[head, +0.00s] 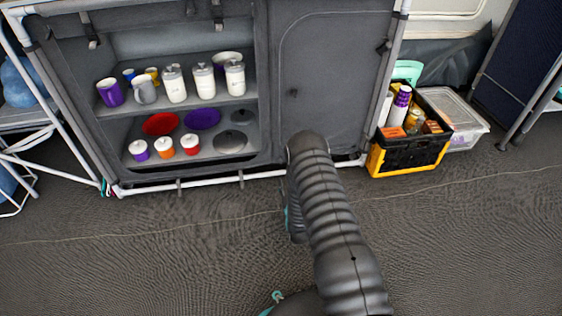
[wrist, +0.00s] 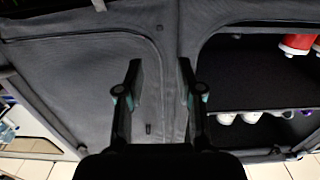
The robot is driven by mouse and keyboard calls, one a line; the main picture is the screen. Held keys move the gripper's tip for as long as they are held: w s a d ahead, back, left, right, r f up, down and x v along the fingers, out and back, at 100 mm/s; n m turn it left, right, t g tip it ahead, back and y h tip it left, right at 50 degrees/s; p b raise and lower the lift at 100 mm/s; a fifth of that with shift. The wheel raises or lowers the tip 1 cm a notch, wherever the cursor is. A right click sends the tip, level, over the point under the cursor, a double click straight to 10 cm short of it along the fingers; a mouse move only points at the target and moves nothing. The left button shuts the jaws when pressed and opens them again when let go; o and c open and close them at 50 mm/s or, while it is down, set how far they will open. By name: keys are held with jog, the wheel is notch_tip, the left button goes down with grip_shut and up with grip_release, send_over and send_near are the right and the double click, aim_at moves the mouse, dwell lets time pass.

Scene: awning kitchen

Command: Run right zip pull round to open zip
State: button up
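The right cabinet door panel (head: 330,85) is grey fabric and hangs closed, with a pale curved seam line along its left side and top. In the wrist view the panel (wrist: 75,85) fills the left, seen upside down. A small dark tab (wrist: 148,128) shows on it between my fingers. A dark spot (wrist: 161,28) sits near the seam's corner. I cannot tell which of these is the zip pull. In the head view a small dark mark (head: 294,92) is on the panel's left side. My gripper (wrist: 160,68) is open and empty, facing the panel's edge. My arm hides it in the head view.
The left cabinet half is open, with mugs, canisters (head: 203,80), plates and cups on shelves (head: 182,115). A black-yellow crate (head: 409,157) and a clear lidded box (head: 462,116) stand right of the cabinet. The dark floor (head: 150,250) in front is clear.

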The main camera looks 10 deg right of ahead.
aim_at(281, 162)
jog(key=w, duration=0.4)
jog(key=w+b, duration=0.1)
jog(key=w, duration=0.4)
jog(key=w+b, duration=0.1)
jog(key=w, duration=0.3)
jog(key=shift+w+f, duration=0.2)
jog(key=shift+f, duration=0.05)
grip_shut()
